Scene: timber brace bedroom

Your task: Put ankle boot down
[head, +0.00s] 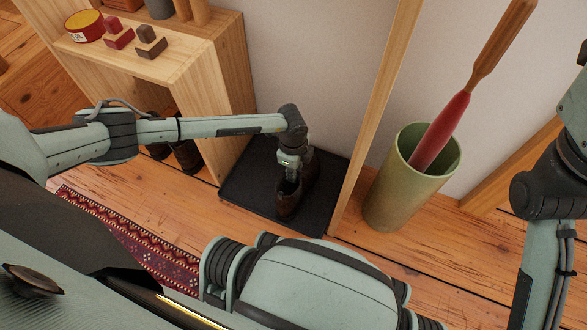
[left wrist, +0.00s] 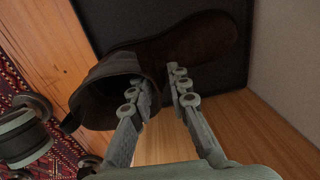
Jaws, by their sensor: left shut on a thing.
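My left gripper (head: 289,178) reaches down over a black tray (head: 245,180) on the floor and is shut on a dark brown ankle boot (head: 287,207). In the left wrist view the boot (left wrist: 200,42) lies across the fingers (left wrist: 160,90), with its open shaft at left and its toe at upper right. The boot is over the tray; I cannot tell whether its sole touches it. The fingers hide part of the boot. My right arm shows at the right edge of the head view, but its gripper is out of frame.
A wooden shelf unit (head: 215,80) stands left of the tray, with dark shoes (head: 187,155) in its lower opening. A wooden post (head: 375,110) and green bin (head: 390,200) holding a red-and-wood item (head: 445,130) stand to the right. A patterned rug (head: 130,240) lies at lower left.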

